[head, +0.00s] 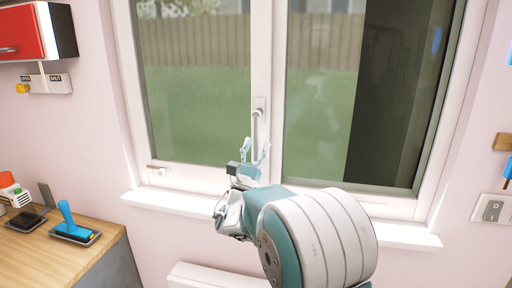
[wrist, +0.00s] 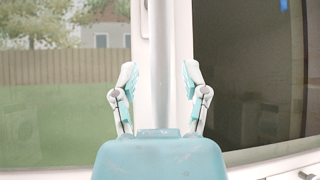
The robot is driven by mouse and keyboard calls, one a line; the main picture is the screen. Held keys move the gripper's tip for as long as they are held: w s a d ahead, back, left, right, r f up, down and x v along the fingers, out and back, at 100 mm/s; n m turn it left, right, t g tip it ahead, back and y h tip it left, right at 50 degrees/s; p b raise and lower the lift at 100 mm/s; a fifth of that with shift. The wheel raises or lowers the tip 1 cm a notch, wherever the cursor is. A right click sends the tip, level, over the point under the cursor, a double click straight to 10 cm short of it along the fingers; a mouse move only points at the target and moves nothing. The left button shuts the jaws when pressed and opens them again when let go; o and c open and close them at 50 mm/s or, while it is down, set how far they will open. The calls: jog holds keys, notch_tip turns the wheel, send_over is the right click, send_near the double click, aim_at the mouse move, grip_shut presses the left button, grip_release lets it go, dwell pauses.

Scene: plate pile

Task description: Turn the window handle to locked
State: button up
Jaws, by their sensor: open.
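The window handle (head: 256,130) is a pale grey lever on the middle upright of the white window frame. It points straight down from its base plate. My gripper (head: 255,149) is open at the lower end of the handle, with one finger on each side. In the wrist view the handle (wrist: 157,60) runs upright between the two fingers of my gripper (wrist: 158,75), with a gap on both sides. The handle's lower end is hidden behind my gripper's palm in the wrist view.
A small latch (head: 157,170) sits at the window's lower left. The white sill (head: 170,204) runs below the window. A light switch (head: 493,209) is at the right.

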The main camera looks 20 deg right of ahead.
jog(key=v, duration=1.2)
jog(key=shift+w+f, duration=0.1)
